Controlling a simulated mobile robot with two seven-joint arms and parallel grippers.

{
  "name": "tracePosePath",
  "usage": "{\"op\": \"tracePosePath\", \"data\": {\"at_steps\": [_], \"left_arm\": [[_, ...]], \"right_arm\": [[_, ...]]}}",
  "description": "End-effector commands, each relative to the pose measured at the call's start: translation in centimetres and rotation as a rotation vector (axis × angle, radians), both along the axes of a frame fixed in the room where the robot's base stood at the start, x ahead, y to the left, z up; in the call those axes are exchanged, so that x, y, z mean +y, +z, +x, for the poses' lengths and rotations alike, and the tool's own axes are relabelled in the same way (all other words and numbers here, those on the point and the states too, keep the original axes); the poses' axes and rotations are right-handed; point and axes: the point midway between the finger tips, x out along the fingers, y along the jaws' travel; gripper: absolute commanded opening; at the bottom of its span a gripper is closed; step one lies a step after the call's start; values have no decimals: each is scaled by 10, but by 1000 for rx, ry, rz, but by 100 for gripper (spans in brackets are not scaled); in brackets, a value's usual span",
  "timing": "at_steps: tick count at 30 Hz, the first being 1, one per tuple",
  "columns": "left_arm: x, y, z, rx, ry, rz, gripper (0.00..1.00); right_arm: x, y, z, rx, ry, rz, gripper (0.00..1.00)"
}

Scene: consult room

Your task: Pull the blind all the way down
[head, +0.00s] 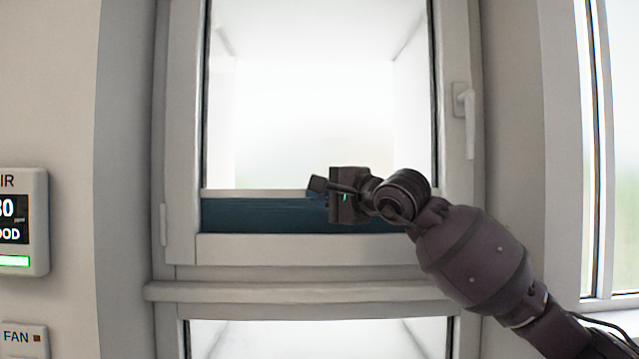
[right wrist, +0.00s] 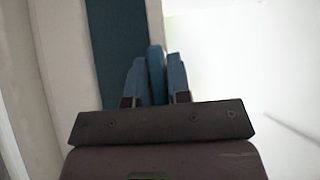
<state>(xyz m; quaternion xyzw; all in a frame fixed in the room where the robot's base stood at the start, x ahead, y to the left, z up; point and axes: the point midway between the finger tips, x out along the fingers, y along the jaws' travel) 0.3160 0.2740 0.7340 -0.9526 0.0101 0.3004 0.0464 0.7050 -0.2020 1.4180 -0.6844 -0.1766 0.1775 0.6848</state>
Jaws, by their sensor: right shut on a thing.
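The blind (head: 262,215) is a dark teal band across the bottom of the upper window pane, with a pale rail (head: 255,193) along its top edge. The glass above it is uncovered. In the right wrist view the blind (right wrist: 117,45) runs as a teal strip left of the fingers. My right gripper (head: 330,192) is at the rail, a little right of the window's middle, and hides part of the blind. In the wrist view its blue fingers (right wrist: 158,82) are shut on a teal pull tab (right wrist: 155,60). My left gripper is not in view.
The white window frame (head: 320,250) surrounds the blind, with a sill bar (head: 290,291) below. A window handle (head: 469,120) is on the right side of the frame. An air monitor (head: 22,222) hangs on the left wall. Another window (head: 610,150) is at the right.

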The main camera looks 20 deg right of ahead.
Motion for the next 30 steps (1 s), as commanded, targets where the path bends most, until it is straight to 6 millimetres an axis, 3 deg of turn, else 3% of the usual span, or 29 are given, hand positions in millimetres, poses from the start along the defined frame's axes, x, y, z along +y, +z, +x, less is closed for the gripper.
{"op": "tracePosePath", "data": {"at_steps": [1,4,18,19,23,30], "left_arm": [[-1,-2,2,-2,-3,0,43],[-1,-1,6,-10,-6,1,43],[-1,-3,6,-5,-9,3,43],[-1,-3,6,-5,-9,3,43],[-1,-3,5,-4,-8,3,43],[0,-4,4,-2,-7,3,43]], "right_arm": [[0,-11,2,6,-1,-2,0],[-1,-16,1,3,-1,-2,0],[-1,-18,0,-1,-2,0,0],[-1,-17,0,-1,-2,0,20],[-1,-17,0,-1,-2,0,40],[0,-17,0,-1,-1,0,40]]}}
